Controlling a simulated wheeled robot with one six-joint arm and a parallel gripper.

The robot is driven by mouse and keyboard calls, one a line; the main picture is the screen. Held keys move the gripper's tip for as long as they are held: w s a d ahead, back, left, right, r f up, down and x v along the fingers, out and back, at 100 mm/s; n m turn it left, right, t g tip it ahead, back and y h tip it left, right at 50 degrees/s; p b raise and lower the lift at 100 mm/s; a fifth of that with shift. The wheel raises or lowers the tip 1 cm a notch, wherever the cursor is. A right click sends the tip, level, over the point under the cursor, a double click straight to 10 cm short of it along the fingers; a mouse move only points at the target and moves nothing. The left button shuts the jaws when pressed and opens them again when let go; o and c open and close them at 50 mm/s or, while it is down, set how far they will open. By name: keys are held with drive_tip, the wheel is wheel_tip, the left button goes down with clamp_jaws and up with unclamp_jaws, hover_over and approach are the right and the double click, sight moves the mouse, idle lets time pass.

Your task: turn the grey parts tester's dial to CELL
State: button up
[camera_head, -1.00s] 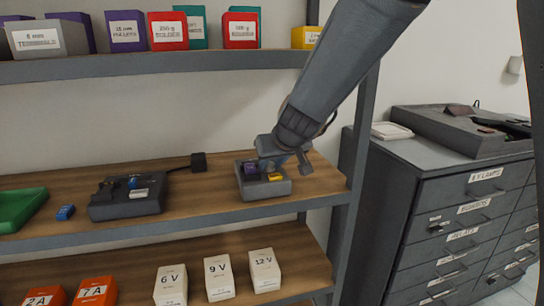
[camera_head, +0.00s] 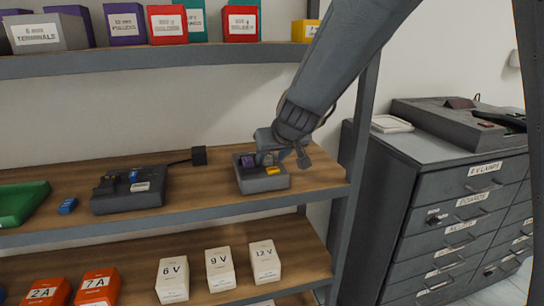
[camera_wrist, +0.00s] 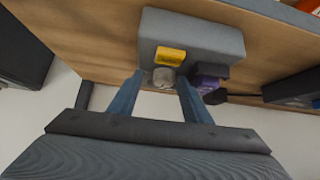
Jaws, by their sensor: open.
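The grey parts tester (camera_head: 262,183) is a small grey box on the wooden middle shelf, near its right end. It carries a yellow label and a purple block, and its face shows in the wrist view (camera_wrist: 195,35). The dial's pointer and any CELL marking are too small to read. In the head view my gripper (camera_head: 273,155) partly hides the tester's back.
A dark device (camera_head: 128,198) with a cable to a black plug (camera_head: 199,155) stands left on the same shelf. A small blue piece (camera_head: 67,206) and a green tray (camera_head: 22,203) lie further left. A shelf post (camera_head: 352,170) and grey drawer cabinet (camera_head: 440,195) stand right.

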drive_tip(key=shift+d+f+n+y+b, duration=0.1)
drive_tip(key=shift+f+n+y+b, duration=0.3)
drive_tip(key=shift+b, duration=1.8)
drive_tip(key=shift+w+r+n+g+b, duration=0.1)
drive_tip(key=shift+r+n+g+b, duration=0.15)
drive_tip(key=shift+n+b, duration=0.45)
drive_tip(key=y+b, duration=0.1)
drive_tip(key=b, duration=0.2)
drive_tip(key=shift+w+d+n+g, duration=0.1)
drive_tip(key=shift+d+n+g, duration=0.1)
drive_tip(key=shift+n+g, duration=0.2)
drive_tip(key=shift+w+d+n+g+y+b, duration=0.15)
drive_tip(key=shift+n+g+y+b, duration=0.2)
drive_tip(key=shift+n+y+b, duration=0.4)
drive_tip(key=shift+d+r+n+g+y, duration=0.1)
drive_tip(key=shift+n+g+y, duration=0.25)
drive_tip(key=shift+n, duration=0.5)
drive_tip(key=v, duration=0.8)
drive_tip(key=s+d+f+m+g+h+p, duration=0.1)
drive_tip(key=s+d+f+m+h+p, duration=0.1)
drive_tip(key=s+p, duration=0.4)
drive_tip(key=s+d+f+m+g+h+p, duration=0.1)
drive_tip(key=s+d+m+p, duration=0.3)
drive_tip(key=s, duration=0.5)
drive_tip(key=s+d+f+m+g+h+p, duration=0.2)
drive_tip(key=s+d+f+m+h+p, duration=0.1)
drive_tip(key=s+d+p, duration=0.4)
drive_tip(key=shift+s+d+f+p, duration=0.25)
drive_tip(key=shift+s+f+p, duration=0.35)
drive_tip(key=shift+p, duration=0.45)
